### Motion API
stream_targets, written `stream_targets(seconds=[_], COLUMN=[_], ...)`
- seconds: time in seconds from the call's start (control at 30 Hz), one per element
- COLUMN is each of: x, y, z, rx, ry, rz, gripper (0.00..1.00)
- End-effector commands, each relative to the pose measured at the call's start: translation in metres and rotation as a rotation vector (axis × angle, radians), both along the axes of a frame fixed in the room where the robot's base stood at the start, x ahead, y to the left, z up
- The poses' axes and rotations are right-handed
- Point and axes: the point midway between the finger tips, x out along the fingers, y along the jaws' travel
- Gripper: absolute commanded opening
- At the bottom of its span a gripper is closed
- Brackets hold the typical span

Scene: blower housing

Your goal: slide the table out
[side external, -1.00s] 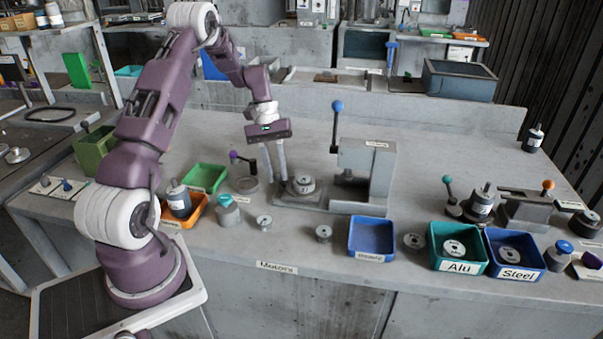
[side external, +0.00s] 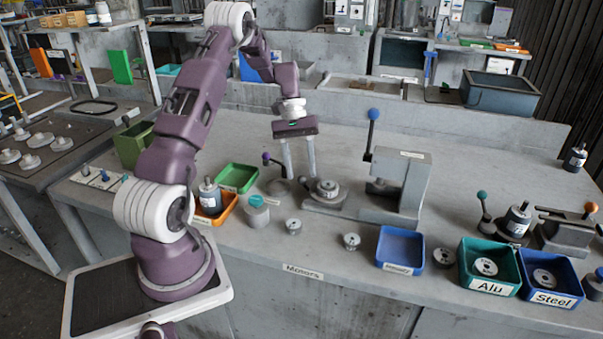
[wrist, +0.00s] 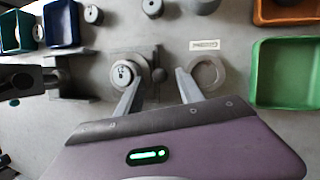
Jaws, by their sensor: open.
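The table is a grey sliding plate with a round nest (side external: 326,187) and a round metal part on it, on a low base (side external: 322,202) in front of the press (side external: 398,185). In the wrist view the round part (wrist: 126,73) sits on the plate, with a small knob (wrist: 159,75) on its right. My gripper (side external: 300,177) is open, pointing down at the left end of the table. In the wrist view its fingertips (wrist: 159,71) lie on either side of the knob. I cannot tell whether they touch it. The table's far side is partly hidden.
A purple-handled ring fixture (side external: 278,186) stands close to the left of my gripper. A green tray (side external: 238,178) and an orange tray (side external: 222,215) are further left. Small round parts (side external: 293,227) and a blue bin (side external: 400,247) stand in front. The press lever (side external: 371,130) stands upright.

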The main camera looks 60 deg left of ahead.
Motion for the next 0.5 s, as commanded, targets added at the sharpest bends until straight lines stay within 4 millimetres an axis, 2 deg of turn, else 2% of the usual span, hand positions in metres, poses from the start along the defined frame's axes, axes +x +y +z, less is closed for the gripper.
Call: stream_targets(seconds=[0.1, 0.23, 0.5], x=[0.002, 0.003, 0.003], y=[0.012, 0.02, 0.022], z=[0.024, 0.042, 0.049], rx=[0.005, 0.003, 0.001], ry=[-0.005, -0.003, -0.001], rz=[0.002, 0.0, 0.0], gripper=[0.45, 0.45, 0.45])
